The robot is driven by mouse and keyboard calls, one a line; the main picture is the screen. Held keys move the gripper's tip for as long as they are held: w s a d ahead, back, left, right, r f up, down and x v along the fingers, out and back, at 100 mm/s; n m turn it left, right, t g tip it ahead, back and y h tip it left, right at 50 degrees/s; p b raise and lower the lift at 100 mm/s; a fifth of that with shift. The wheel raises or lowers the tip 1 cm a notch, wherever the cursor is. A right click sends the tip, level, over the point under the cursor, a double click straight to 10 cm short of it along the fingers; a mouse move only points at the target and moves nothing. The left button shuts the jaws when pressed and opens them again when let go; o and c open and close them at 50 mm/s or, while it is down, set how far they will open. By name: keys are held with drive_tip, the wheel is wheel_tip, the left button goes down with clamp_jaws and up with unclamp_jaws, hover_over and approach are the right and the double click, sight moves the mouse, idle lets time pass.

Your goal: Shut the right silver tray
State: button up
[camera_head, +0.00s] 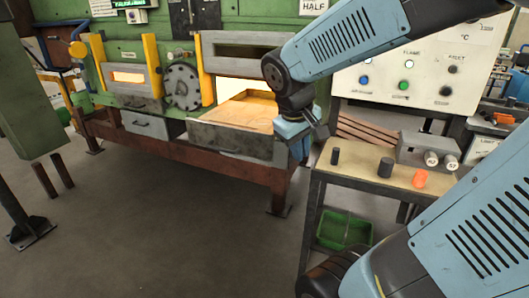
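The right silver tray (232,143) is a wide grey drawer at the front of the green furnace. It stands pulled out, with its orange-lit inside (245,110) showing from above. My gripper (300,150) points down near the right end of the right tray's front. Its fingers are largely hidden by my wrist, so I cannot tell whether they are open or touch the tray.
A side table (350,160) at the right bears dark cylinders, an orange piece and a grey block. A green crate (342,230) sits under it. A white control panel (415,70) stands behind. A green post (25,90) stands at the left. The floor before the furnace is clear.

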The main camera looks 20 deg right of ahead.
drive_tip(key=w+d+f+n+h, duration=0.1)
drive_tip(key=w+f, duration=0.1)
drive_tip(key=w+d+f+n+g+h, duration=0.1)
drive_tip(key=w+d+f+h, duration=0.1)
drive_tip(key=w+d+f+n+g+h, duration=0.1)
drive_tip(key=w+f+n, duration=0.1)
drive_tip(key=shift+w+d+f+h, duration=0.15)
drive_tip(key=shift+w+f+h, duration=0.1)
drive_tip(key=shift+w+h, duration=0.1)
clamp_jaws()
drive_tip(key=n+t+h, duration=0.5)
drive_tip(key=n+t, duration=0.8)
drive_tip(key=n, duration=0.8)
approach(270, 148)
drive_tip(key=x, duration=0.7)
drive_tip(key=shift+s, duration=0.1)
